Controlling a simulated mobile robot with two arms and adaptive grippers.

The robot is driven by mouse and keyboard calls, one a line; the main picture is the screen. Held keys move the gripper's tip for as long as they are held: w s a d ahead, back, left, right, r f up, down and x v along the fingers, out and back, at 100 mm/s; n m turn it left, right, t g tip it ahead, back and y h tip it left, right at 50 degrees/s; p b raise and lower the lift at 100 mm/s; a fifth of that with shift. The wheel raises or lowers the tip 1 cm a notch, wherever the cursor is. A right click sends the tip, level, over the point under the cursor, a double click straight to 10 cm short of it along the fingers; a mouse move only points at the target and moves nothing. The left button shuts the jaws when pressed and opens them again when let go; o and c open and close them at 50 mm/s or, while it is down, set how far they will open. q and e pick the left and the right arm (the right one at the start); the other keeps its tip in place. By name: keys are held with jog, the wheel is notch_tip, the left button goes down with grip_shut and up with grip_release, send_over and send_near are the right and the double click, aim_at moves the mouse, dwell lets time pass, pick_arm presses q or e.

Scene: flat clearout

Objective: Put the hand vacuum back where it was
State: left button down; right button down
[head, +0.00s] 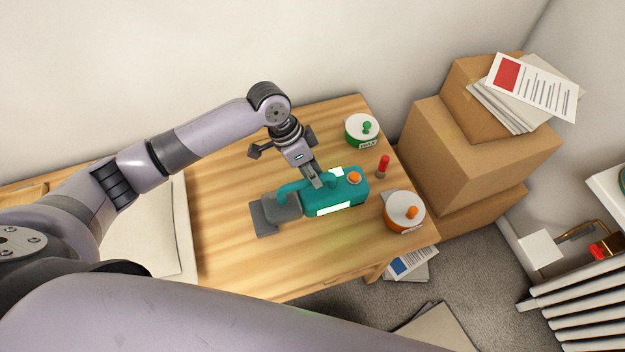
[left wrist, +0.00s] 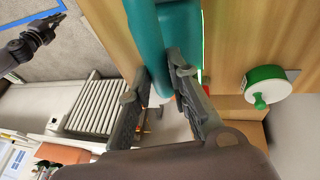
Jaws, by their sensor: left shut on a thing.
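The hand vacuum (head: 335,195) is teal with a grey nozzle, an orange button and bright pale panels. It is over the wooden table, nozzle to the left; I cannot tell whether it touches the top. My left gripper (head: 314,182) comes down from above and is shut on its handle. In the left wrist view the teal vacuum (left wrist: 165,35) runs between the fingers (left wrist: 160,90). My right gripper (left wrist: 45,30) shows small and dark at the upper left of that view; its jaws are too unclear to tell. The spot where the vacuum was is not marked in any view.
Stacked cardboard boxes (head: 480,150) stand beyond that edge. A radiator (head: 580,305) is at the lower right. The table's front left is clear.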

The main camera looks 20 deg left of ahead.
pick_arm(q)
jog(key=shift+f, duration=1.9)
jog(key=c, duration=1.5)
grip_release()
jog(key=shift+f, duration=0.1)
jog(key=b+v, duration=0.1)
jog(key=v, duration=1.1)
jog(key=shift+s, duration=0.1)
